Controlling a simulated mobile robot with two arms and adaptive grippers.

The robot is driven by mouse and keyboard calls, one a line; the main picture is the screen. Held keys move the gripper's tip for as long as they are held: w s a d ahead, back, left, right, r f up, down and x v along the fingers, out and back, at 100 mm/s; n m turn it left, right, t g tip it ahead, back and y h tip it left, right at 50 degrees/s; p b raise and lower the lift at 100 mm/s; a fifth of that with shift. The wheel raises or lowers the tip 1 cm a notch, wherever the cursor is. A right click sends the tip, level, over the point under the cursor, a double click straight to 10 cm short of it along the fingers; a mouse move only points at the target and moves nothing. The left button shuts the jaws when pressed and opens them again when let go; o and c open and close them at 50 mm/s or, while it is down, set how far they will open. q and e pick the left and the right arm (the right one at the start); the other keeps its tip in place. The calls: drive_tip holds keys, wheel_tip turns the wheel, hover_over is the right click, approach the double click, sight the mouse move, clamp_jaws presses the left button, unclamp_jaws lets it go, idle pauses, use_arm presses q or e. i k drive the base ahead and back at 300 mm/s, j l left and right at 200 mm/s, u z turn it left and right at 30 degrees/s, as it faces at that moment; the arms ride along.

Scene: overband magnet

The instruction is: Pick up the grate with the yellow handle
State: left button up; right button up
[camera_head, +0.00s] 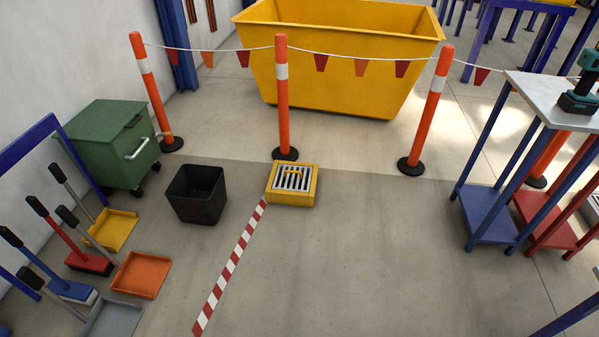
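A grate (293,178) with dark slots and pale bars lies in a square yellow frame (291,199) on the floor near the middle of the head view. A small yellow handle (296,170) shows on top of the grate. The grate lies flat, just in front of the middle orange post. Neither of my grippers is in view.
A black bin (196,194) stands left of the grate, and red-white tape (232,264) runs toward me. Orange posts (283,100) with a flag line stand behind, before a yellow skip (335,65). A blue-legged table (555,95) stands right.

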sight(293, 175)
drive_tip(key=i+l+u, duration=0.25)
drive_tip(key=i+l, duration=0.35)
drive_tip(key=i, duration=0.6)
